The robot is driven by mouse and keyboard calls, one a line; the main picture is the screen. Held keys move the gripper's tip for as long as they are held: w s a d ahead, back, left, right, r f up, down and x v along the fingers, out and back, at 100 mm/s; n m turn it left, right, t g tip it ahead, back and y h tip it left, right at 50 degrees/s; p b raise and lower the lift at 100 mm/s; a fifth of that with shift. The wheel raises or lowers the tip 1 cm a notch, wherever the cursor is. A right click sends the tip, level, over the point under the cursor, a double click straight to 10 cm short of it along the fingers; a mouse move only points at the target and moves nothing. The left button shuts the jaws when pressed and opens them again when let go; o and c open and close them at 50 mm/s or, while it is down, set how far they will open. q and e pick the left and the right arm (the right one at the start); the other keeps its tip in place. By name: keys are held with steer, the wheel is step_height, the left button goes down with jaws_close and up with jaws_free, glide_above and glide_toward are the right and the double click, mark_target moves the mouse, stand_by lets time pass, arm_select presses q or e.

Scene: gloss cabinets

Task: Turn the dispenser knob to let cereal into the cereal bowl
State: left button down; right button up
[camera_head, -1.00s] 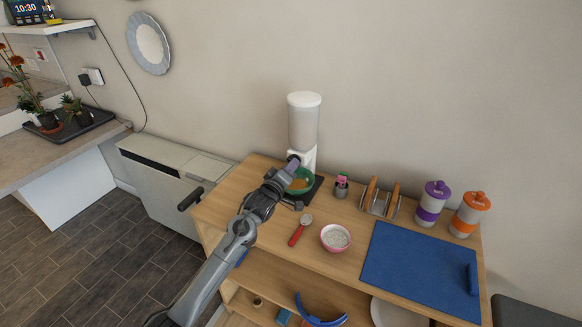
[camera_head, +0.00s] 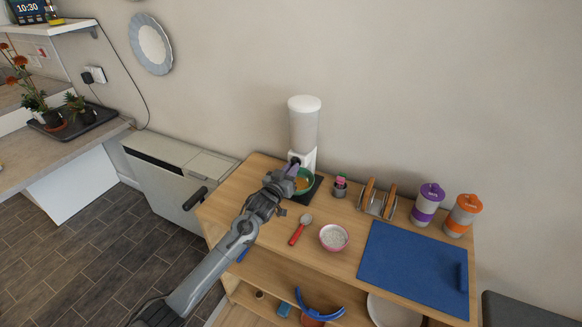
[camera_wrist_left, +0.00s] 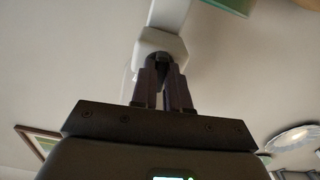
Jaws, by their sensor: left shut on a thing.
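The cereal dispenser (camera_head: 304,128) stands upright against the wall at the back of the wooden table, with a clear hopper, white lid and white body. My left gripper (camera_head: 290,171) reaches its front and is shut on the dispenser knob; in the left wrist view the fingers (camera_wrist_left: 161,84) close around the dark knob (camera_wrist_left: 157,60) below the white housing. The green cereal bowl (camera_head: 307,187) sits under the spout on a dark base. Orange-brown cereal shows inside it; my gripper hides part of the bowl. My right gripper is not in view.
A red-handled spoon (camera_head: 299,232) and a pink bowl of white contents (camera_head: 333,237) lie in front. A small grey pot (camera_head: 340,187), a toast rack (camera_head: 377,202), two lidded canisters (camera_head: 428,204) and a blue mat (camera_head: 413,268) are to the right.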

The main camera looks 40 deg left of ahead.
arm_select(q)
steer(key=shift+a+r+m+p, duration=0.15)
steer(key=shift+m+p, duration=0.55)
steer(key=shift+m, duration=2.5)
steer(key=shift+a+m+p, duration=0.1)
steer(key=shift+m+p, duration=0.55)
steer(key=shift+m, duration=2.55)
steer(key=c, duration=1.1)
jaws_free()
steer(key=shift+s, duration=0.15)
